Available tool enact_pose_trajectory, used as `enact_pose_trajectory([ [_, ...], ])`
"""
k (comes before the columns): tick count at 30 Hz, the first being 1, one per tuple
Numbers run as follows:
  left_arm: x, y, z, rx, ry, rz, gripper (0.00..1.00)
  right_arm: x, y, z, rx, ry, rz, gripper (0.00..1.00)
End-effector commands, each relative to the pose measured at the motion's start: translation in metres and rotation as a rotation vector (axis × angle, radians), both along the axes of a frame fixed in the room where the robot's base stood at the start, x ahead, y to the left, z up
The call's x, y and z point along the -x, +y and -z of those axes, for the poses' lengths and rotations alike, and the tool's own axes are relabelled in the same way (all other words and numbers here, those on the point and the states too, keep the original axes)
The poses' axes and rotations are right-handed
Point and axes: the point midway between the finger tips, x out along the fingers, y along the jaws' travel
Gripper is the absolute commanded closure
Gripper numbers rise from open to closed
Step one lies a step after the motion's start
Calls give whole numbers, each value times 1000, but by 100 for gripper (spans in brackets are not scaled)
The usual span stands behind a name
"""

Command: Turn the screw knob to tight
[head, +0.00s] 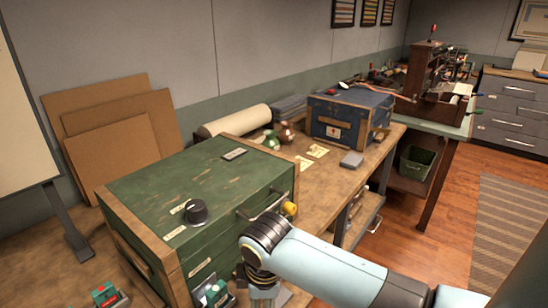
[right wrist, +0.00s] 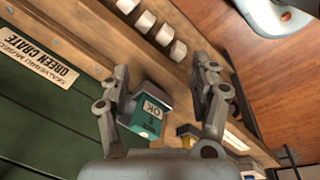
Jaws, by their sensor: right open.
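A black round knob (head: 196,211) stands on the top of the green crate (head: 150,185), near its front left, with small pale labels beside it that are too small to read. A yellow knob (head: 290,208) sits at the crate's right front edge by a metal handle. My right arm comes in from the right. Its gripper is low in front of the crate, mostly hidden in the head view. In the right wrist view my right gripper (right wrist: 163,80) is open, with a teal block marked OK (right wrist: 150,117) showing between the fingers. The black knob does not show there. My left gripper is out of view.
Small devices (head: 108,294) stand at the front left. Several white cylinders (right wrist: 162,34) show in the right wrist view.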

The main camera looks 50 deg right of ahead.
Motion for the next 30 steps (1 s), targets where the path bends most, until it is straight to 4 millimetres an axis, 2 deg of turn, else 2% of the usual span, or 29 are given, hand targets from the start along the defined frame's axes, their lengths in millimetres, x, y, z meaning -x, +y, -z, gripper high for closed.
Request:
enact_pose_trajectory([
  [1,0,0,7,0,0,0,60,3,-1,14,-2,3,15,37],
  [6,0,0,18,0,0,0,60,13,-2,50,-10,4,67,37],
  [12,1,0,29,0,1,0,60,24,-4,85,-16,3,117,37],
  [15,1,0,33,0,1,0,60,28,-5,96,-18,2,133,37],
  [21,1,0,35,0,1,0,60,31,-6,105,-20,2,150,37],
  [30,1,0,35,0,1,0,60,31,-6,105,-20,1,151,37],
])
